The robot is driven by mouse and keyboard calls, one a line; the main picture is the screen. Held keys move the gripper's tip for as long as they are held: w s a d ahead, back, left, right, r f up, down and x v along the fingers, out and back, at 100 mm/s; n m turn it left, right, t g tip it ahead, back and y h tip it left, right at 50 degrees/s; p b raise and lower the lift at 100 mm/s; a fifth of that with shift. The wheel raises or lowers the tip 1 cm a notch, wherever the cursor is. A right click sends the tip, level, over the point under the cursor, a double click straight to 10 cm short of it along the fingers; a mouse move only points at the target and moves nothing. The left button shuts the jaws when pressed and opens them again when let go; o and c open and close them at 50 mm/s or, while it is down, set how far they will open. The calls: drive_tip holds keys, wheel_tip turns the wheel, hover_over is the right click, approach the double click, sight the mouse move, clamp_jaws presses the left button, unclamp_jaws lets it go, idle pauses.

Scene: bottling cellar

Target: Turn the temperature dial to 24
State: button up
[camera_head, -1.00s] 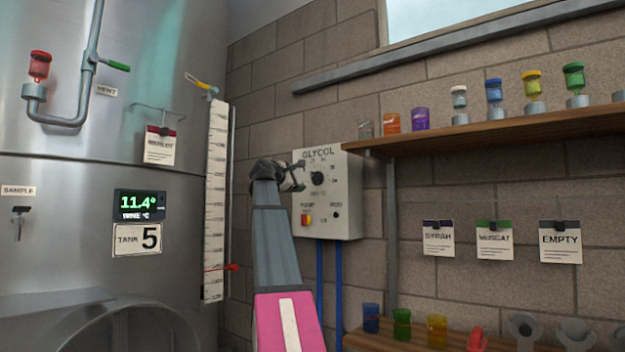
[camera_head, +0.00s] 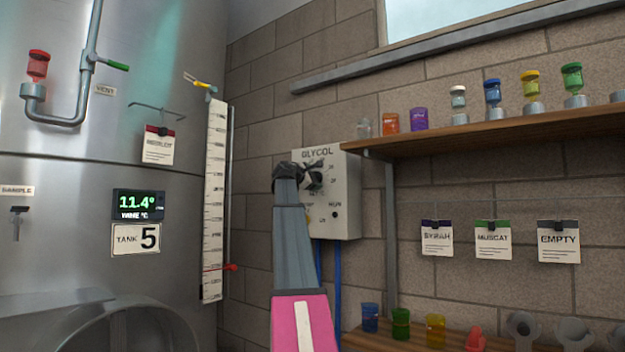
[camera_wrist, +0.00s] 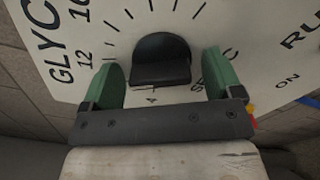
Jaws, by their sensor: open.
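The temperature dial (camera_wrist: 161,60) is a dark round knob on the white GLYCOL panel (camera_head: 345,200). In the wrist view it sits between the two green fingers of my gripper (camera_wrist: 165,82), which stand open on either side of it. I cannot tell whether they touch it. In the head view my gripper (camera_head: 314,182) is at the panel and covers much of the dial. Which value the dial points at is not clear.
The panel hangs on a block wall, with blue pipes (camera_head: 338,285) below it. A wooden shelf (camera_head: 470,131) with coloured jars starts just right of the panel. A steel tank (camera_head: 70,235) with an 11.4° display (camera_head: 138,204) and a white level scale (camera_head: 215,200) stand left.

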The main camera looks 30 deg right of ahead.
drive_tip(key=c, duration=0.8)
drive_tip(key=shift+c, duration=0.2)
